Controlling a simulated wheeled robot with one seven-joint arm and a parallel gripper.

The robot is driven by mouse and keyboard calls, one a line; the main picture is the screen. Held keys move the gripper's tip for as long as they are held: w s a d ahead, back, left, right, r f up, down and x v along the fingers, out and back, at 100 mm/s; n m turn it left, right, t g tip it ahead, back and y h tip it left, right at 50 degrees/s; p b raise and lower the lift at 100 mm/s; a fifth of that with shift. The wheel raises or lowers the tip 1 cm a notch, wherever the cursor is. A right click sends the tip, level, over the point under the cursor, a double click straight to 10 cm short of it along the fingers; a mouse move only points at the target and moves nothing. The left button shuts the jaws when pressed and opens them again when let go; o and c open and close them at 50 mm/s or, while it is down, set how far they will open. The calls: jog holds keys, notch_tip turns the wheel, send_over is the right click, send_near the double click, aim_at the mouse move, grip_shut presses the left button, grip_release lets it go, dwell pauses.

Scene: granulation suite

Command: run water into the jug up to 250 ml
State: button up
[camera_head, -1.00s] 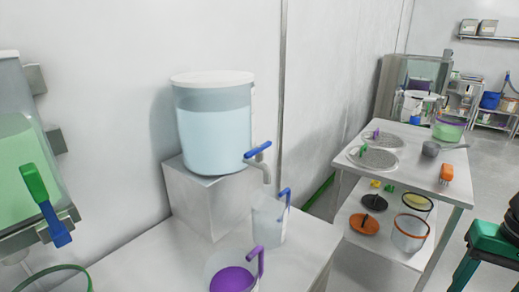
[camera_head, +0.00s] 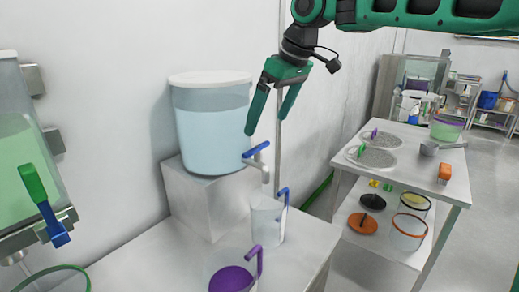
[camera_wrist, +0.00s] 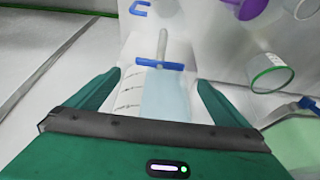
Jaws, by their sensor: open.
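The clear jug (camera_head: 266,222) with a blue handle stands upright on the bench, under the spout of a white-lidded water tank (camera_head: 212,130). Its water level is too small to read. The tank's tap has a blue lever (camera_head: 256,149) above a grey spout (camera_head: 265,174). My gripper (camera_head: 266,126) is open and empty, pointing down just above the lever, with no clear contact. In the wrist view the blue lever (camera_wrist: 160,66) appears between my open fingers (camera_wrist: 158,78), with the tank (camera_wrist: 165,97) behind it. The jug's blue handle (camera_wrist: 139,8) shows at the top edge.
The tank rests on a pale block (camera_head: 205,205). A green-filled tank (camera_head: 22,170) with a green-and-blue lever is at left. A steel table (camera_head: 405,160) with sieves stands at right.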

aim_at(257, 147)
jog(key=x, duration=1)
jog(key=shift+a+f, duration=0.1)
jog(key=shift+f, duration=0.2)
jog(key=shift+w, duration=0.1)
